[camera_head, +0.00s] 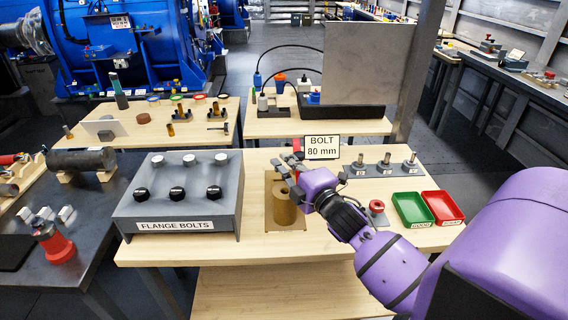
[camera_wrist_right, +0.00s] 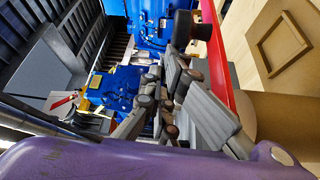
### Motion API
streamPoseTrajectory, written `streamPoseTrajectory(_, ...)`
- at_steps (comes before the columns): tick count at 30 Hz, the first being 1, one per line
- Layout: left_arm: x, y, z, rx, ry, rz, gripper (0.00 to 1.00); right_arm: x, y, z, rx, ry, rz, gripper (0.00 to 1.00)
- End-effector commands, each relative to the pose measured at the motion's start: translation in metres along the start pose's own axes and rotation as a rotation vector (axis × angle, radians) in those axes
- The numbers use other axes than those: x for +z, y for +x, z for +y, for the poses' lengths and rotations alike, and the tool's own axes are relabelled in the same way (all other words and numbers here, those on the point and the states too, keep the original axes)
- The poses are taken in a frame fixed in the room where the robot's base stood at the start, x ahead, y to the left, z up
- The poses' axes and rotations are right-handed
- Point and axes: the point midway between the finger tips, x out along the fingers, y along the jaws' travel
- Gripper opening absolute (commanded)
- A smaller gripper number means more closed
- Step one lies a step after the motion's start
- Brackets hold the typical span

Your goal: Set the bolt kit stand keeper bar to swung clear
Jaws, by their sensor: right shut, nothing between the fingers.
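My right gripper (camera_head: 290,170) reaches in from the right and is shut and empty above the back of the near bench. In the right wrist view its closed fingers (camera_wrist_right: 165,100) lie beside a red bar (camera_wrist_right: 220,65) with a dark knob (camera_wrist_right: 184,28). I cannot tell whether they touch. In the head view only a small red piece (camera_head: 296,145) shows just behind the fingers. A sign reading "BOLT 80 mm" (camera_head: 321,147) stands just right of it. The bar's mount and how far it is swung are hidden by my gripper and arm. My left gripper is not in view.
A grey "FLANGE BOLTS" box (camera_head: 225,208) stands left. A grey strip with upright bolts (camera_head: 386,170), a green tray (camera_head: 412,209) and a red tray (camera_head: 443,207) lie right.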

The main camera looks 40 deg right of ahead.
Motion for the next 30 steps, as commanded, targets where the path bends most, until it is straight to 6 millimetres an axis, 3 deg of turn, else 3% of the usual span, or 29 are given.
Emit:
streamPoseTrajectory(13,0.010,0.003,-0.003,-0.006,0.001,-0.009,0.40,0.028,-0.011,0.001,-0.050,0.009,0.319,0.00)
streamPoseTrajectory(23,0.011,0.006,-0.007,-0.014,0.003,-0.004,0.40,0.051,-0.023,0.005,-0.064,0.020,0.441,0.00)
streamPoseTrajectory(30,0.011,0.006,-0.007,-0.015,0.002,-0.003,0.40,0.084,-0.033,0.012,-0.059,0.020,0.437,0.00)
